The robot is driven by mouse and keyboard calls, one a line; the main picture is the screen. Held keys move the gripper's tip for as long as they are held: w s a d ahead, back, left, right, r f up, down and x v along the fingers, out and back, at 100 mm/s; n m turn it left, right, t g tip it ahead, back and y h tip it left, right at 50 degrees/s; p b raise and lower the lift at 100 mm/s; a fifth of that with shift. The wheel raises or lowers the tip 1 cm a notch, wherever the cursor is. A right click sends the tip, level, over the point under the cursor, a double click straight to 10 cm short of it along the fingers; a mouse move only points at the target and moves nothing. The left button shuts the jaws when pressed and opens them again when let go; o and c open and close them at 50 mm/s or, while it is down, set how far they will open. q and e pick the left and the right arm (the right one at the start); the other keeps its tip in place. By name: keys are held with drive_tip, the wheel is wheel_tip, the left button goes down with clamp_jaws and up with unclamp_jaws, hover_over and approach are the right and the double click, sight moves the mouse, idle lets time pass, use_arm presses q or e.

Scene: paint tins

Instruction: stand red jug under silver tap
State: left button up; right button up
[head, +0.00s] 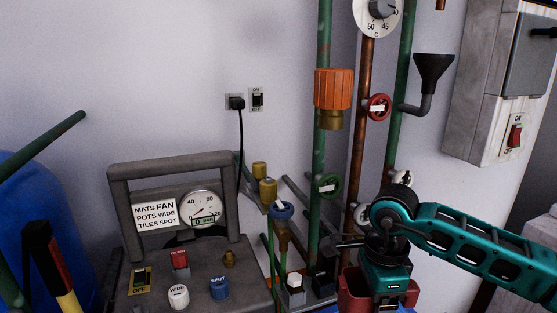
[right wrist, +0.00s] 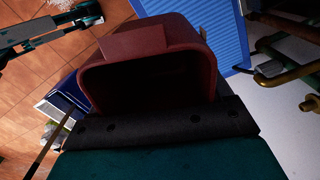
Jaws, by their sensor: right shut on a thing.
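The red jug (head: 352,284) is at the bottom right of the head view, partly hidden behind my right gripper. In the right wrist view the jug (right wrist: 205,65) shows its open mouth and dark inside. My right gripper (right wrist: 165,128) is shut on the jug's near side. In the head view the right gripper (head: 386,275) points down in front of the pipes. I cannot clearly pick out a silver tap; a pale round handle (head: 402,178) shows just above my right wrist. What seems to be my left gripper (right wrist: 45,32) shows at the wrist view's top left, its opening unclear.
Green and copper pipes (head: 367,150) with red and green handwheels rise behind the right arm. A grey panel (head: 200,270) with a gauge and knobs stands to the left. A blue barrel (head: 60,205) is at far left. A grey switch box (head: 490,90) hangs upper right.

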drive_tip(key=n, duration=0.1)
drive_tip(key=r+n, duration=0.1)
drive_tip(key=n, duration=0.2)
drive_tip(key=shift+s+d+r, duration=0.2)
drive_tip(key=shift+s+d, duration=0.1)
drive_tip(key=shift+d, duration=0.05)
drive_tip(key=n, duration=0.2)
drive_tip(key=r+n, duration=0.1)
drive_tip(key=shift+s+d+n, duration=0.3)
drive_tip(key=shift+s+n, duration=0.05)
drive_tip(key=shift+n, duration=0.05)
use_arm(q)
drive_tip(key=s+a+r+p, duration=0.1)
drive_tip(key=a+r+p, duration=0.2)
drive_tip(key=r+p, duration=0.8)
drive_tip(key=p, duration=0.4)
drive_tip(key=shift+s+r+y, duration=0.15)
drive_tip(key=shift+s+y, duration=0.05)
drive_tip(key=shift+y, duration=0.2)
use_arm(e)
wheel_tip(320, 180, up, 15)
drive_tip(key=s+d+n, duration=0.1)
drive_tip(key=s+n, duration=0.1)
drive_tip(key=n, duration=0.8)
drive_tip(key=shift+s+d+r, duration=0.2)
drive_tip(key=shift+s+d, duration=0.05)
drive_tip(key=shift+s, duration=0.1)
drive_tip(key=shift+f, duration=0.15)
